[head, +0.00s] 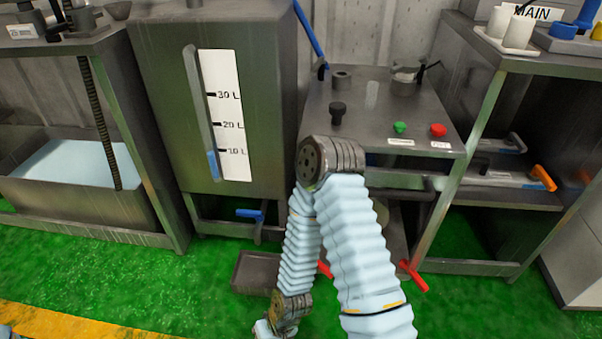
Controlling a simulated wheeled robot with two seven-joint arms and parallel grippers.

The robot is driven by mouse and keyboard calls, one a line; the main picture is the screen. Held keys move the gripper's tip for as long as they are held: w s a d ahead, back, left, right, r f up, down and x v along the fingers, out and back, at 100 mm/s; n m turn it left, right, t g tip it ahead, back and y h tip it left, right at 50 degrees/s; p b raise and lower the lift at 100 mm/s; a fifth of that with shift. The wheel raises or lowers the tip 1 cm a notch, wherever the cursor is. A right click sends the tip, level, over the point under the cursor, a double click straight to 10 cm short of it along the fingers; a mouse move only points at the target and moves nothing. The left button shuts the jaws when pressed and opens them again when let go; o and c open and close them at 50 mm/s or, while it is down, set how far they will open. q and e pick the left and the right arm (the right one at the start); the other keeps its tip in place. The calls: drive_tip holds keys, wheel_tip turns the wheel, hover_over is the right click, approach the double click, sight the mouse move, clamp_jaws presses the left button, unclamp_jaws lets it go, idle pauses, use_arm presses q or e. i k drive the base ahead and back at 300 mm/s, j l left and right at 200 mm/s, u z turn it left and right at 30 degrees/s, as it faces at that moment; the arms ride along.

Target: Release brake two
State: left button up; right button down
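Two red lever handles show low down, one (325,269) just left of my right arm's thick sleeve and one (412,276) to its right. They look like brake levers, but I cannot tell which is brake two or whether either is set. My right arm bends at a joint in mid picture and its forearm runs down to the bottom edge, in front of the space between the levers. Neither gripper shows; the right arm's hand end is cut off below the frame. What the levers are fixed to is mostly hidden behind my arm.
A steel tank (260,60) with a litre scale stands left of a control table with a black knob (337,112), green button (400,127) and red button (438,130). Shelves (515,195) stand right, a basin (70,165) left. Green floor (190,270) is open in front.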

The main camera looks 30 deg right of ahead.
sight(403, 265)
drive_tip(key=z, duration=2.25)
drive_tip(key=i+l, duration=0.1)
drive_tip(key=l, duration=0.25)
drive_tip(key=i+l, duration=0.15)
drive_tip(key=l, duration=0.2)
drive_tip(key=i+l, duration=0.1)
drive_tip(key=l, duration=0.2)
drive_tip(key=i+l+z, duration=0.1)
drive_tip(key=l, duration=0.25)
drive_tip(key=i+l, duration=0.15)
drive_tip(key=l, duration=0.2)
